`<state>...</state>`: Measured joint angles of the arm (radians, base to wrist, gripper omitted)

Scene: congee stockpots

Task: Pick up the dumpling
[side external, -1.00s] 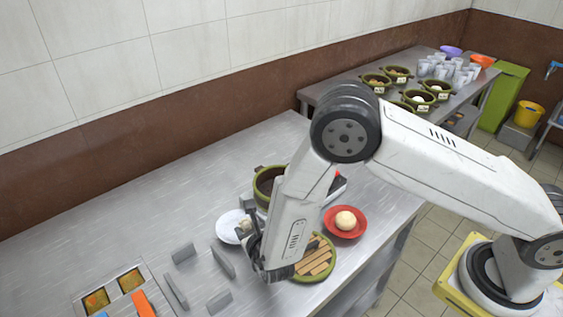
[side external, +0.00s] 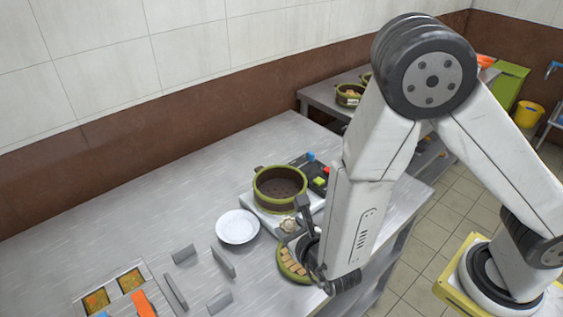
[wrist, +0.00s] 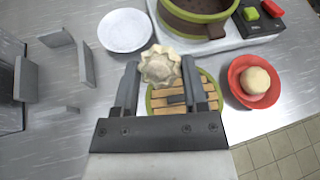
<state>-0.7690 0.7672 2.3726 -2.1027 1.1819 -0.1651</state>
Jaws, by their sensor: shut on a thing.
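The dumpling (wrist: 160,66) is pale and pleated. My gripper (wrist: 158,73) is shut on it, with one finger on each side. In the side external view the dumpling (side external: 289,225) shows small between the fingers of my gripper (side external: 291,224), partly hidden by them. In the wrist view it appears over the far edge of a round green-rimmed wooden-slat steamer tray (wrist: 155,111). The side external view also shows this tray (side external: 293,262), partly behind my wrist. The dumpling's exact height above it is hard to tell.
An empty white plate (side external: 237,227) lies left of the tray. A green-rimmed pot (side external: 279,188) stands behind on a white stove. Upright grey dividers (side external: 222,262) stand at left.

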